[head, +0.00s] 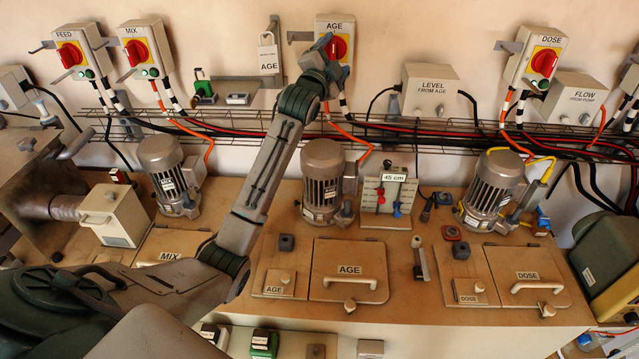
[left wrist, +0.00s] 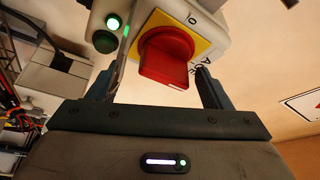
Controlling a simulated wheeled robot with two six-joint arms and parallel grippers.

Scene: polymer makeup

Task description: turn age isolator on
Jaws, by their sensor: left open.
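The age isolator (head: 335,26) is a grey box on the wall with an AGE label, a yellow plate and a red rotary knob (left wrist: 166,58). My left gripper (head: 324,46) is at the knob, partly covering it in the head view. In the left wrist view the open fingers (left wrist: 160,74) stand on either side of the knob; I cannot tell whether they touch it. The knob's exact setting is unclear. My right gripper is not in view.
The feed (head: 76,52), mix (head: 140,48) and dose (head: 540,58) isolators share the wall. A wire cable tray (head: 430,130) runs below. The age motor (head: 322,178) stands on the bench.

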